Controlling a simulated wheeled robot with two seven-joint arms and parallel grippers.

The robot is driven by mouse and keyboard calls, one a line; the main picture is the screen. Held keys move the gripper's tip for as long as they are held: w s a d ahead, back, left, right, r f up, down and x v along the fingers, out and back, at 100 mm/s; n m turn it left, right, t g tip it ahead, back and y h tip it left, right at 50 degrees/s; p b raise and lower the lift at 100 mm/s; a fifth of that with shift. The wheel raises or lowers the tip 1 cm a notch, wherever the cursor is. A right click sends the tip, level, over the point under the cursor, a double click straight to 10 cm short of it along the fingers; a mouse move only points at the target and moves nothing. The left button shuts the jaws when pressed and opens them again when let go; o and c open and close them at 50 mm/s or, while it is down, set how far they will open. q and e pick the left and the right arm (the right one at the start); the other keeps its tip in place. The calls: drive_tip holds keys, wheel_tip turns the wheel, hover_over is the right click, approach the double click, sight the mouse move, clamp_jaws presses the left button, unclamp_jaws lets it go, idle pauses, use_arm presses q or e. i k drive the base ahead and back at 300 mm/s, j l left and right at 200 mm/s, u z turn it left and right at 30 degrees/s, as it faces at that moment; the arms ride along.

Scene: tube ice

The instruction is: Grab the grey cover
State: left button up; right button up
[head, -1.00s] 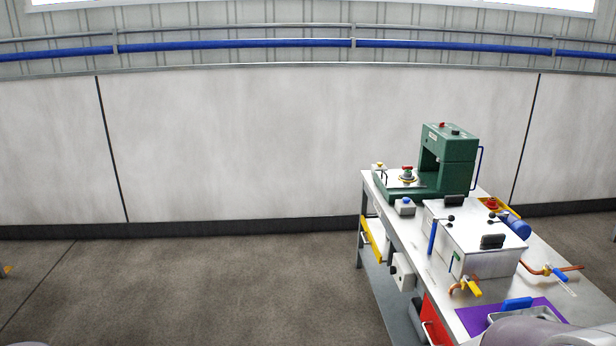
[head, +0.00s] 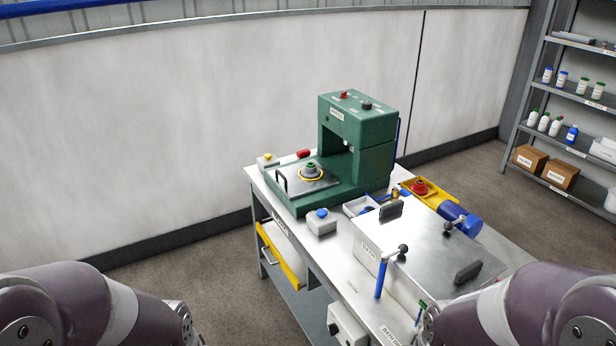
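A grey metal cover (head: 425,238) lies flat on top of a box on the bench, with two black handles, one near its back left and one near its front right. A second grey plate (head: 318,186) with a wire handle at its left side lies on the base of the green machine. I cannot tell for certain which one the task means. Purple-grey links of my two arms show at the bottom left and bottom right. Both grippers are out of view. My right arm hides part of the bench's front right.
The bench (head: 264,192) also holds the green machine (head: 357,135), a small grey box with a blue button (head: 321,222), a yellow tray (head: 431,191) and a blue cylinder (head: 459,218). A shelf (head: 555,87) stands at right. Floor left of the bench is clear.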

sight(311, 173)
drive_tip(key=i+j+z, duration=0.1)
drive_tip(key=z, duration=1)
drive_tip(key=i+j+z, duration=0.25)
drive_tip(key=j+z, duration=0.2)
drive_tip(key=j, duration=0.35)
drive_tip(key=i+j+z, duration=0.15)
drive_tip(key=j+z, duration=0.3)
drive_tip(key=j, duration=0.4)
drive_tip(key=j+z, duration=0.45)
drive_tip(key=j, duration=1.15)
drive_tip(key=k+j, duration=0.1)
drive_tip(key=j, duration=0.65)
drive_tip(key=j+z, duration=0.1)
drive_tip(key=j, duration=0.6)
drive_tip(key=k+j, duration=0.15)
drive_tip(key=j, duration=0.55)
